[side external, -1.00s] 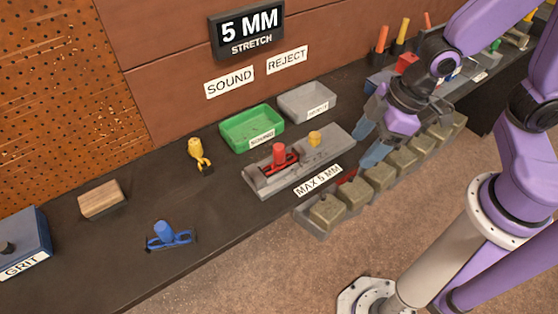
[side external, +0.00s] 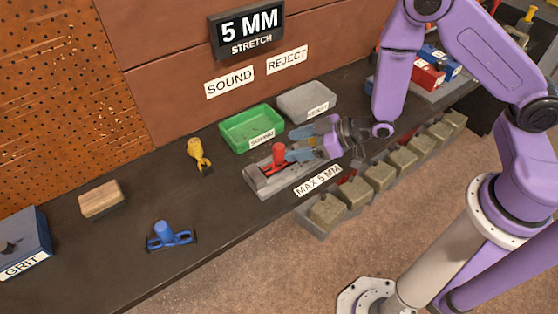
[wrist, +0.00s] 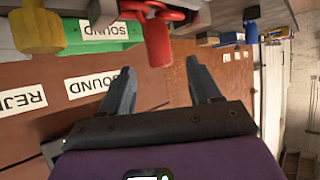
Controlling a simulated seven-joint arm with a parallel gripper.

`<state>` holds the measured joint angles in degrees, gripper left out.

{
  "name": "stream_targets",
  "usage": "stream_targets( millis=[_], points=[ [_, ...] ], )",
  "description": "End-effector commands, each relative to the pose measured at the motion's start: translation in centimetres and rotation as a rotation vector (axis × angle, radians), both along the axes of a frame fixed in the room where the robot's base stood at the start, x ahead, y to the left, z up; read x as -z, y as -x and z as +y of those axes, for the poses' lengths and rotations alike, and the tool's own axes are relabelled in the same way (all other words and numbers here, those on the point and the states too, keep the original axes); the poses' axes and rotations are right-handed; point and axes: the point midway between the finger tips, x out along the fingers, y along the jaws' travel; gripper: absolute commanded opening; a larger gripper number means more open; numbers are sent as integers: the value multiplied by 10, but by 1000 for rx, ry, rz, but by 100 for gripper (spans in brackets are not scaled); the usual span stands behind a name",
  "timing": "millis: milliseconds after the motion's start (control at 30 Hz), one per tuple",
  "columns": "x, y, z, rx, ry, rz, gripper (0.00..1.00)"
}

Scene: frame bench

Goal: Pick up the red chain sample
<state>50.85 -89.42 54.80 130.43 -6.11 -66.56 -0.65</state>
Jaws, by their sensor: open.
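The red chain sample, with its upright red knob (side external: 279,150), sits in the grey gauge fixture (side external: 258,188) marked "MAX 5 MM". The chain links below the knob are partly covered by my fingers in the side view. My gripper (side external: 293,144) is tilted over sideways, its open fingers pointing left at the knob from its right. In the wrist view the red knob (wrist: 157,45) appears just beyond and between the open fingertips (wrist: 158,70). I cannot tell whether a finger touches it. The fixture's yellow knob (wrist: 38,30) is at the wrist view's upper left.
A green bin (side external: 234,133) and a grey bin (side external: 293,99) stand behind the fixture. A yellow sample (side external: 198,153), a blue sample (side external: 165,232) and a wooden block (side external: 101,199) lie to the left. A row of brass-coloured blocks (side external: 379,176) runs along the front edge.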

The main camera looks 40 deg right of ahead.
Motion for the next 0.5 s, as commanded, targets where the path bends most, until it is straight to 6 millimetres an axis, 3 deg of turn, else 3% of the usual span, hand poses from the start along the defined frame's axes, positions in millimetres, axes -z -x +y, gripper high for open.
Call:
stream_targets(
  millis=[500],
  points=[
    [27,-34,35,0,0,0,63]
  ],
)
